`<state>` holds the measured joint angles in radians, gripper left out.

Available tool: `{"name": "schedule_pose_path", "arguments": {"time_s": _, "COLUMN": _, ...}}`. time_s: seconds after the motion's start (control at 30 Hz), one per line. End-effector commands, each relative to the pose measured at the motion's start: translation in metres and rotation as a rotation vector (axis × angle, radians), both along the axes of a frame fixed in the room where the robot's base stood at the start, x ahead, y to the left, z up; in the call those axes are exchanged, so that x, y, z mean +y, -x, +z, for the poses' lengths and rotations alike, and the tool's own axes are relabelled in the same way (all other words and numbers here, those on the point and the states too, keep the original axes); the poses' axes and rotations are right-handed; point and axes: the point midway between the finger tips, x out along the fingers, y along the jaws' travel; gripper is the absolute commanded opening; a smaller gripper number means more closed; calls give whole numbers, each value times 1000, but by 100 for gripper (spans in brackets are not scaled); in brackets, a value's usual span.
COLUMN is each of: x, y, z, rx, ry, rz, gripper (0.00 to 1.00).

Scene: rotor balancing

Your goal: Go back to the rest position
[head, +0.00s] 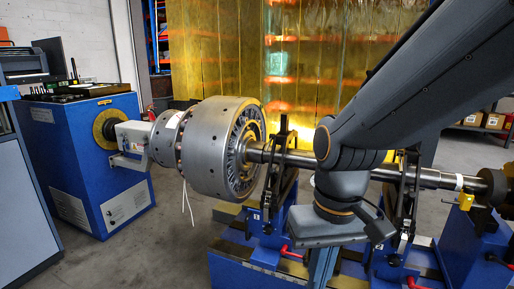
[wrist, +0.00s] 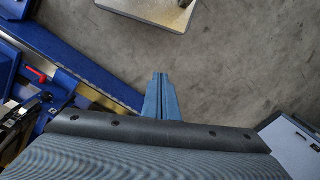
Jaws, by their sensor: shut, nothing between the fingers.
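My gripper (head: 322,270) points down in front of the rotor's shaft, its lower end reaching the bottom edge of the head view. In the wrist view its two blue-grey fingers (wrist: 162,98) lie together with nothing between them. The silver rotor (head: 205,148) lies level on its supports, and its shaft (head: 432,179) runs to the right. My arm hides part of the shaft and part of the right support. Below the fingers the wrist view shows grey floor.
Black bearing supports (head: 277,180) with red-handled levers stand on the blue machine bed (head: 232,272). A blue drive cabinet (head: 85,160) stands at left. Yellow translucent screens (head: 215,50) stand behind. The wrist view shows bare floor (wrist: 230,75) and a pale plate (wrist: 150,10) at its top.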

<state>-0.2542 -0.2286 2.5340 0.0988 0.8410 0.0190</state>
Motion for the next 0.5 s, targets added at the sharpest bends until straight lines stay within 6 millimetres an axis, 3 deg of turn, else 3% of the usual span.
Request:
{"name": "schedule_pose_path", "arguments": {"time_s": 0.1, "x": -1, "y": 10, "z": 3, "rx": -28, "ry": 16, "rz": 67, "gripper": 0}}
{"name": "schedule_pose_path", "arguments": {"time_s": 0.5, "x": -22, "y": 6, "z": 29, "rx": -21, "ry": 31, "rz": -9, "gripper": 0}}
